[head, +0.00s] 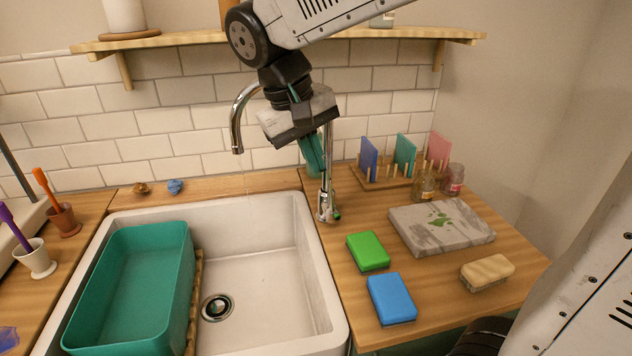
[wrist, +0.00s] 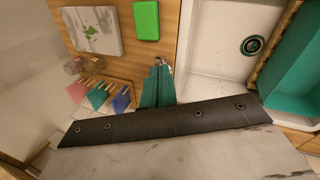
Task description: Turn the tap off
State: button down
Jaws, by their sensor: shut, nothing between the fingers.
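The chrome tap (head: 237,130) stands at the back right of the white sink, with its curved spout over the basin. A faint thin line, perhaps water, hangs below the spout. The tap's base and valve (head: 324,208) stand on the wooden counter, with a small green tip beside them. My gripper (head: 318,170) points down in front of the tap's upright pipe, its teal fingers shut and empty, above the valve. In the wrist view, my gripper (wrist: 160,70) ends close to a bit of chrome from the tap; whether they touch is unclear. My gripper hides part of the pipe.
The sink (head: 265,270) holds a teal tub (head: 135,280) at left. Right of the tap lie a green sponge (head: 368,251), a blue sponge (head: 391,298), a stone slab (head: 440,228) and a rack (head: 385,180) with coloured cards. A shelf (head: 190,40) runs above.

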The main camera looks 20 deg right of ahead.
jog(key=w+a+h, duration=0.1)
jog(key=w+a, duration=0.3)
jog(key=w, duration=0.1)
send_over(331, 199)
jog(key=a, duration=0.3)
jog(key=shift+f, duration=4.75)
jog(key=shift+w+a, duration=0.15)
jog(key=shift+w, duration=0.05)
